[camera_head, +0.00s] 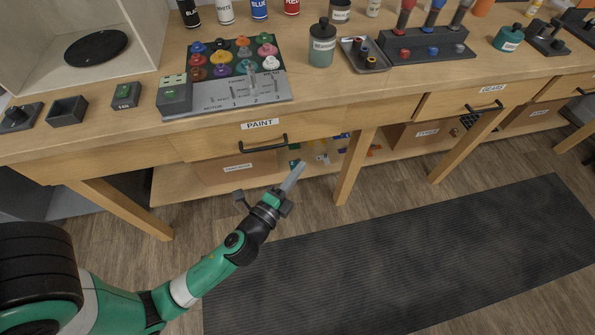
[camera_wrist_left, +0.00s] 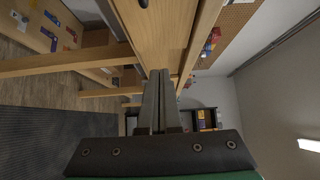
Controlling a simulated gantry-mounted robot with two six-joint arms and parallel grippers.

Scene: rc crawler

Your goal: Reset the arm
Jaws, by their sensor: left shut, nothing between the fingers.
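My left arm reaches up from the lower left in the head view, green with black joints. Its gripper (camera_head: 292,177) is in front of the workbench, below the PAINT drawer (camera_head: 262,135) and over the floor. In the left wrist view the two grey fingers (camera_wrist_left: 160,102) lie side by side, shut with nothing between them. The gripper touches nothing that I can see. My right gripper is not in view.
The wooden workbench (camera_head: 130,137) holds a panel of coloured knobs (camera_head: 228,75), a teal jar (camera_head: 322,43) and a small metal tray (camera_head: 363,55). A cardboard box (camera_head: 237,168) sits on the lower shelf. The dark floor mat (camera_head: 400,262) is clear.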

